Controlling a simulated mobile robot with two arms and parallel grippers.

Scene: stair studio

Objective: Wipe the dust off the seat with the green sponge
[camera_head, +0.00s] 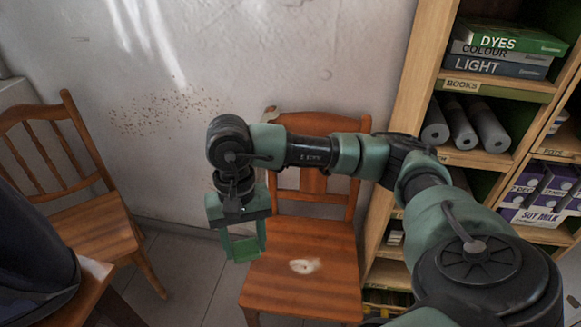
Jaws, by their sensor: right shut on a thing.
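A wooden chair stands against the wall, its orange-brown seat (285,290) in view and its backrest partly hidden behind my right arm. A small pale dust patch (304,266) lies near the middle of the seat. My right gripper (238,241) points down at the seat's back left corner, left of the dust. It is shut on the green sponge (241,252), which shows between the fingers. The sponge is apart from the dust; I cannot tell if it touches the seat. My left gripper is not in view.
A second wooden chair (92,230) stands at the left. A brown surface (75,300) and a dark shape (35,265) fill the lower left. A wooden shelf (420,75) with books (510,38), grey rolls (462,125) and soy milk cartons (535,195) stands close on the right.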

